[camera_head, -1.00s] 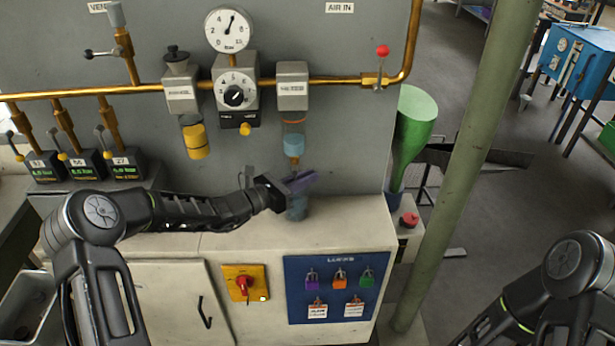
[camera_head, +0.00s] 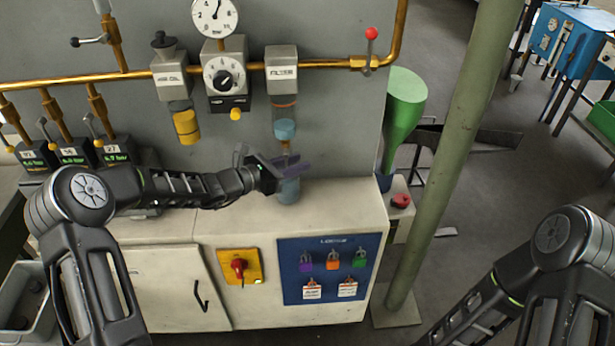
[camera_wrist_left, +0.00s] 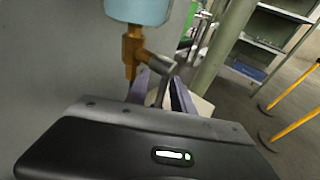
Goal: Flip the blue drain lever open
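The filter unit (camera_head: 282,77) hangs on the panel with a pale blue bowl (camera_head: 285,128). A brass drain fitting (camera_wrist_left: 133,50) under the bowl shows in the left wrist view, with a grey cylindrical stub (camera_wrist_left: 160,66) to its right. A thin grey rod (camera_wrist_left: 159,92) hangs from the stub; I cannot make out a clearly blue lever. My left gripper (camera_head: 293,166) is just below the drain, above a bluish jar (camera_head: 289,191). Its lavender fingers (camera_wrist_left: 163,93) are apart, with the rod appearing between them; contact cannot be told. My right gripper is out of view.
A brass pipe (camera_head: 322,65) with a red-knobbed valve (camera_head: 371,36) runs along the panel. The white cabinet (camera_head: 225,225) lies below, with a red switch (camera_head: 239,268) and a blue lock board (camera_head: 330,268). A green funnel (camera_head: 404,105) and a green post (camera_head: 450,165) stand right.

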